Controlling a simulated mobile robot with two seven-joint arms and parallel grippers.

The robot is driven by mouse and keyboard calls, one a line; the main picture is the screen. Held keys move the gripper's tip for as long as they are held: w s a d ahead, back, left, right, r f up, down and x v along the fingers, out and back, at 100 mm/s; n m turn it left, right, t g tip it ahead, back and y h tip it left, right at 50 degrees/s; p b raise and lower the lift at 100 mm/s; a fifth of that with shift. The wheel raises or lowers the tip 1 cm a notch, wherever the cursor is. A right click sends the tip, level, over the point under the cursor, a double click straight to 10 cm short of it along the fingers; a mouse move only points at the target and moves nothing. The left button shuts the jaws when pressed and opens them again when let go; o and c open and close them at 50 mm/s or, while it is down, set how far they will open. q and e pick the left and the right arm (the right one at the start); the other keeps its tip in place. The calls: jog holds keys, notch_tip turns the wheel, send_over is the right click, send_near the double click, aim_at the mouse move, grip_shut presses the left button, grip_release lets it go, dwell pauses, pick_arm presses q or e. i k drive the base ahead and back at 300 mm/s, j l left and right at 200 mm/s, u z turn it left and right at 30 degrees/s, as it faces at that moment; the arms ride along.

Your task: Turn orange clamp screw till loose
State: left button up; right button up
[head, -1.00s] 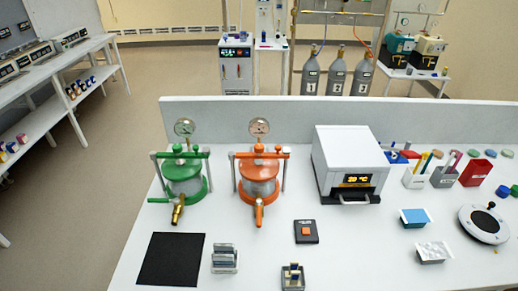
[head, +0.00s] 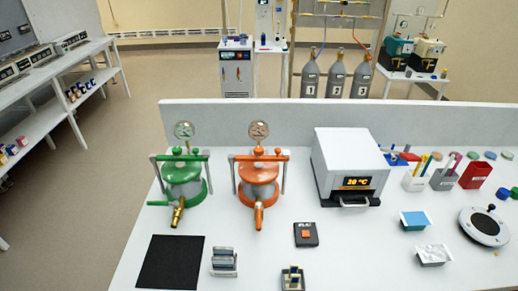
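The orange clamped vessel (head: 258,182) stands on the white bench, left of the white oven. An orange clamp bar with its screw (head: 259,155) crosses over its lid, with grey posts at both ends. A round pressure gauge (head: 258,130) rises behind the bar, and an orange valve (head: 259,216) points to the front. A green vessel (head: 182,182) of like build stands to its left, with a brass valve. The clamp screw's tightness cannot be told. Neither of my grippers shows in the head view.
A white oven (head: 350,166) with a lit display stands close on the right. In front lie a black mat (head: 171,262), a grey rack (head: 224,261), a box with an orange button (head: 306,234) and a small tray (head: 292,279). A low panel (head: 330,115) closes the bench's back.

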aim_at(258, 151)
jog(key=k+l+z, duration=0.15)
jog(key=l, duration=0.25)
jog(key=k+l+z, duration=0.15)
jog(key=l, duration=0.2)
jog(key=k+l+z, duration=0.15)
jog(key=l, duration=0.25)
jog(key=i, duration=0.05)
